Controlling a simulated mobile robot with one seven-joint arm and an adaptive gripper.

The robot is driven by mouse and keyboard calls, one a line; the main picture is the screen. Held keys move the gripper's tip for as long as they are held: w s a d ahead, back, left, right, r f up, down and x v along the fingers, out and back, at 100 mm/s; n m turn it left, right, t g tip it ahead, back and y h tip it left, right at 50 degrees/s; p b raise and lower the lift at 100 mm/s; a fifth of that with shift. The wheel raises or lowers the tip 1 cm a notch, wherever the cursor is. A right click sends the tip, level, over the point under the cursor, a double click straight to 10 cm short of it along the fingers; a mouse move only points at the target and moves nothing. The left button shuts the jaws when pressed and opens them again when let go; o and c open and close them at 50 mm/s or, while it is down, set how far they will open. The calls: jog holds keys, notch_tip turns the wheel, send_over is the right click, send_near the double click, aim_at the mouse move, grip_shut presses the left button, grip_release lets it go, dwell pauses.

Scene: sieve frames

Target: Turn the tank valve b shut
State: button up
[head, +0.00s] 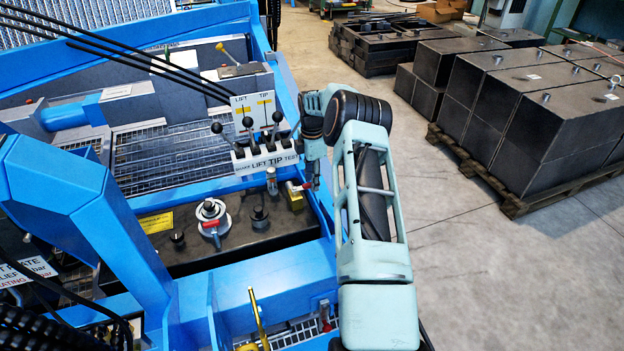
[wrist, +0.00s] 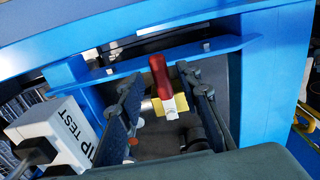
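My gripper (wrist: 157,92) is open, with one finger on each side of the valve and gaps on both sides. In the head view my gripper (head: 311,184) points down and is partly hidden by my arm. I see no label naming this valve.
A second red-handled valve (head: 211,226) stands on the tank top (head: 265,232). A lever block marked LIFT TIP TEST (head: 265,159) is close to my gripper. A blue frame (wrist: 262,75) borders the valve. A yellow lever (head: 257,318) stands in front. Black blocks (head: 540,120) are stacked right.

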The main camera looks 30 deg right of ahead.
notch_tip(320, 180, up, 12)
dwell(0.5)
dwell(0.4)
